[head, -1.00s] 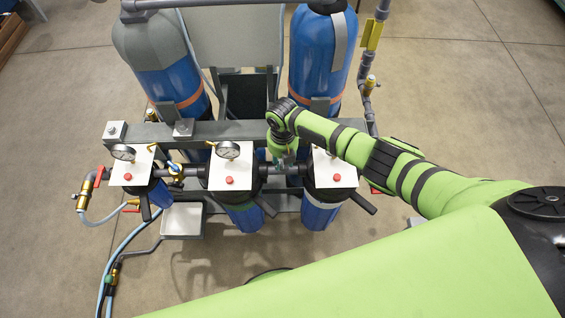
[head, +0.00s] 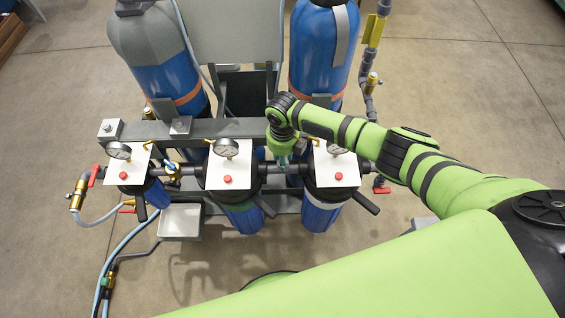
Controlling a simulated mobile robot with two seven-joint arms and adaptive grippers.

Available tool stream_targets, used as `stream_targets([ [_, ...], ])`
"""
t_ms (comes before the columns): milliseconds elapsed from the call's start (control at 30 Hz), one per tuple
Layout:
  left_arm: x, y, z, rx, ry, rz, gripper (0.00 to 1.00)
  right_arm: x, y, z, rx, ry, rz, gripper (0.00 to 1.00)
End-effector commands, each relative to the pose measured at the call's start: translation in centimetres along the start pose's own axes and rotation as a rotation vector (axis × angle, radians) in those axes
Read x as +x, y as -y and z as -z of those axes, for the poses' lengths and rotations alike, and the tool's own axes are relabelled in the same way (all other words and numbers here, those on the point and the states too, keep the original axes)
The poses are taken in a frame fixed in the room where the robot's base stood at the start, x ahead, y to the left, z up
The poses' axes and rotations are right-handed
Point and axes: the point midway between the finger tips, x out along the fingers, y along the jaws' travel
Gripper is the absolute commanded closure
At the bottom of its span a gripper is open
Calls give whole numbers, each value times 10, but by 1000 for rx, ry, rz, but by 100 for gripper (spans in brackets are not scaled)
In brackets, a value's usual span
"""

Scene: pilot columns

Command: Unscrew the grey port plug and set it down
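My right arm comes in from the right, and its wrist bends down over the pipe run between the middle and right filter housings. My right gripper (head: 284,161) points down at the pipe there. Its fingers are small and partly lost against the pipe, so I cannot tell whether they are open or shut, or touching anything. I cannot make out the grey port plug; it may be hidden by the gripper. The middle filter housing (head: 228,165) and right filter housing (head: 333,163) have white top plates with red buttons. My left gripper is not in view.
A grey beam (head: 226,128) runs behind the housings, with blue tanks (head: 323,50) at the back. The left housing (head: 127,168) has a gauge and hoses (head: 117,246) beside it. A grey tray (head: 181,221) sits low in front. The floor in front is mostly clear.

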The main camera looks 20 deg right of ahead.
Motion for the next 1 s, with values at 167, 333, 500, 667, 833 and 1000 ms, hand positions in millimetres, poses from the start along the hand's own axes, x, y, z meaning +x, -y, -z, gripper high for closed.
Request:
stream_targets([
  [167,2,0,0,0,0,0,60,-2,-3,-2,-53,7,-6,100],
  [333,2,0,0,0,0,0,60,-2,-3,-2,-50,7,-7,100],
  [500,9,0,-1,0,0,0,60,0,-3,-2,-152,9,-6,100],
  [667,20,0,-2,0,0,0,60,0,-3,-3,-355,11,-5,100],
  [833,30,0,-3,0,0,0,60,0,-3,-3,-404,12,-4,100],
  [1000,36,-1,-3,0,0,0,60,-1,-3,-3,-441,11,-5,100],
])
